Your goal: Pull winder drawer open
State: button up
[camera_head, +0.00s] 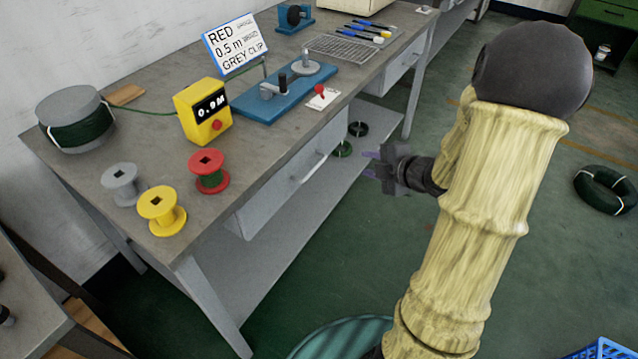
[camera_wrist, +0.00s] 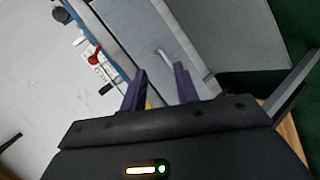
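The near drawer (camera_head: 278,190) sits under the grey bench top, below the blue winder (camera_head: 275,95), and its front looks flush with the bench. Its pale bar handle (camera_head: 308,168) runs along the front. My gripper (camera_head: 369,164) is to the right of the handle, apart from it, with two purple fingers spread and nothing between them. In the wrist view, the open fingers (camera_wrist: 160,72) point towards the drawer front, and the handle (camera_wrist: 166,58) shows in the gap beyond their tips.
A second drawer (camera_head: 403,66) is farther along the bench. On top stand a yellow meter (camera_head: 203,111), red (camera_head: 209,171), yellow (camera_head: 161,210) and grey (camera_head: 121,184) spools, and a sign (camera_head: 236,45). A lower shelf (camera_head: 265,255) runs under the drawer. The floor right of the bench is mostly clear.

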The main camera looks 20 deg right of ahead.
jog(key=s+f+n+y+b, duration=0.3)
jog(key=s+n+y, duration=0.2)
jog(key=n+y, duration=0.1)
jog(key=shift+d+f+n, duration=0.15)
jog(key=shift+d+n, duration=0.2)
jog(key=shift+n, duration=0.25)
jog(key=shift+w+a, duration=0.1)
jog(key=b+x, duration=0.4)
jog(key=x, duration=1.3)
jog(key=shift+w, duration=0.2)
grip_shut()
